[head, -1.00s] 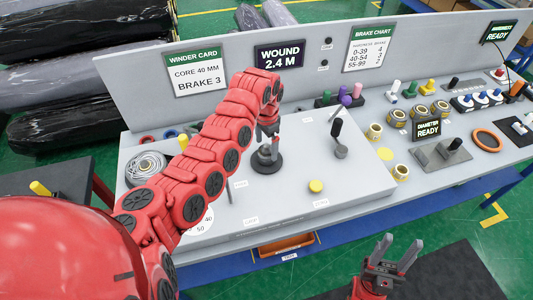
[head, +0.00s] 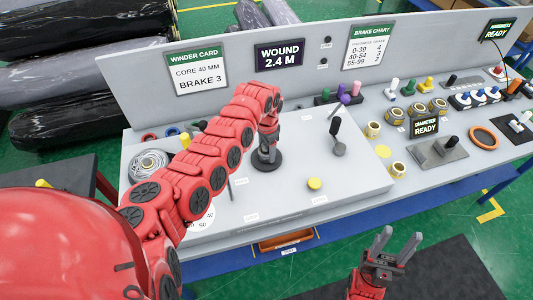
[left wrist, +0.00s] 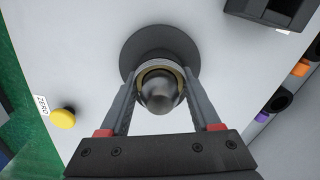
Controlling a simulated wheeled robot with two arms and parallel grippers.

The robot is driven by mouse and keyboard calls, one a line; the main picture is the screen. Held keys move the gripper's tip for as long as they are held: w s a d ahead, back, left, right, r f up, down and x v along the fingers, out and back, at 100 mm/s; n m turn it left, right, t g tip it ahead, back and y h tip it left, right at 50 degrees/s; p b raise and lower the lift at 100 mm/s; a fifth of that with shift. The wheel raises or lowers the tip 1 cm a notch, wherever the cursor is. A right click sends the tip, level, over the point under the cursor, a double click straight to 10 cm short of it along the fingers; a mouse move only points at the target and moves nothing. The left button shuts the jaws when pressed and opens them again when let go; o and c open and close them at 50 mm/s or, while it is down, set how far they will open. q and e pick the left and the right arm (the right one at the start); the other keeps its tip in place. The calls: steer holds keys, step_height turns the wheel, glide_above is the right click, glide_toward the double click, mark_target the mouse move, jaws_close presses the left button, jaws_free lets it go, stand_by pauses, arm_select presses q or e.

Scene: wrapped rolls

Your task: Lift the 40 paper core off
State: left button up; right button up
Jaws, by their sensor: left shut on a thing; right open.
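The paper core shows in the left wrist view as a thin tan ring (left wrist: 146,70) around a dark post with a rounded tip (left wrist: 160,92). The post stands on a round dark base (left wrist: 143,38), which also shows in the head view (head: 266,166). My left gripper (head: 268,152) is at the post, with its fingers on either side of the core, shut on it. In the left wrist view the gripper (left wrist: 160,88) hides most of the core's sides. My right gripper (head: 388,250) is open and empty in front of the bench.
A yellow button (head: 314,184) and a dark lever (head: 337,138) are right of the post. A wire coil (head: 150,165) lies to its left. Several tan-rimmed rolls (head: 396,116) stand farther right. Signs (head: 197,71) line the back panel. The panel around the base is mostly clear.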

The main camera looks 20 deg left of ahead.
arm_select(q)
steer(key=shift+w+r+b, duration=0.1)
steer(key=shift+r+b, duration=0.2)
steer(key=shift+r, duration=0.15)
step_height(320, 180, up, 8)
steer(key=b, duration=0.3)
steer(key=shift+r, duration=0.1)
steer(key=shift+r+b, duration=0.35)
steer(key=shift+r, duration=0.05)
steer(key=shift+r, duration=0.35)
